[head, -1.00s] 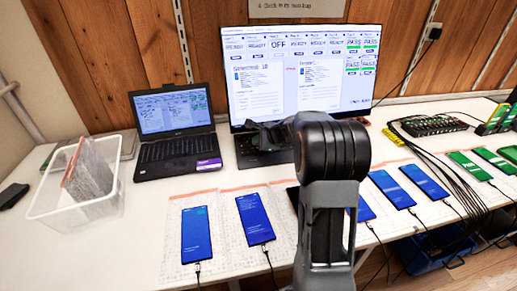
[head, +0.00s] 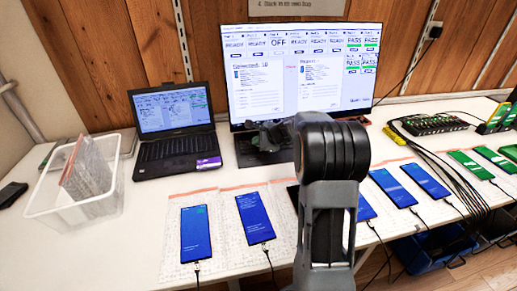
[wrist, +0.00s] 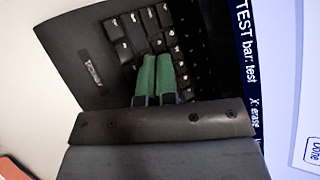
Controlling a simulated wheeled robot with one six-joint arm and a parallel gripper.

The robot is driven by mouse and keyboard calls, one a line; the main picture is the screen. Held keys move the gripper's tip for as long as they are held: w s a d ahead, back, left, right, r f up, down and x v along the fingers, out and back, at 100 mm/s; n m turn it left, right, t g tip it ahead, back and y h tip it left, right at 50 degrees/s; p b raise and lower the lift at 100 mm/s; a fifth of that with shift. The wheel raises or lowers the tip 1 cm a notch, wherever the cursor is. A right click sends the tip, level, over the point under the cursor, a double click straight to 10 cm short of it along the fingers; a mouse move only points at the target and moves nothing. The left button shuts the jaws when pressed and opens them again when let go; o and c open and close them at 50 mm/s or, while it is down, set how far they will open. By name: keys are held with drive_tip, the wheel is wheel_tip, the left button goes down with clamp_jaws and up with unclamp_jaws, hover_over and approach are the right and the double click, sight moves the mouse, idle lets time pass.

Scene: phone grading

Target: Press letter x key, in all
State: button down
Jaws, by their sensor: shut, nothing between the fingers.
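In the wrist view, the dark keyboard (wrist: 119,29) lies under my gripper, with black keys in slanted rows. My gripper (wrist: 158,60) has green fingertips that are shut together, with nothing between them. The tips are over the keys, and I cannot tell whether they touch. The letters are too small and blurred to pick out the x key. In the head view, this keyboard belongs to the middle computer (head: 245,153), below the large screen (head: 300,70). My gripper (head: 268,137) shows there over the keyboard, partly hidden by my arm.
Another open laptop (head: 177,145) stands to the left, beside a white bin (head: 50,207). Several phones, including one blue phone (head: 194,234), lie along the front edge on pads. Cables and a black hub (head: 432,125) are at the right.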

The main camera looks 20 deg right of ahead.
drive_tip(key=shift+f+b, duration=0.3)
drive_tip(key=shift+f, duration=0.05)
idle(0.7)
drive_tip(key=shift+r, duration=0.1)
idle(0.4)
drive_tip(key=shift+r+p, duration=0.6)
drive_tip(key=shift+r, duration=0.1)
drive_tip(key=shift+s+r+p, duration=0.15)
drive_tip(key=shift+r+p, duration=0.85)
drive_tip(key=shift+r, duration=0.3)
drive_tip(key=shift+s+r+p, duration=0.15)
drive_tip(key=shift+r+p, duration=0.8)
drive_tip(key=shift+r, duration=0.3)
drive_tip(key=shift+f, duration=0.1)
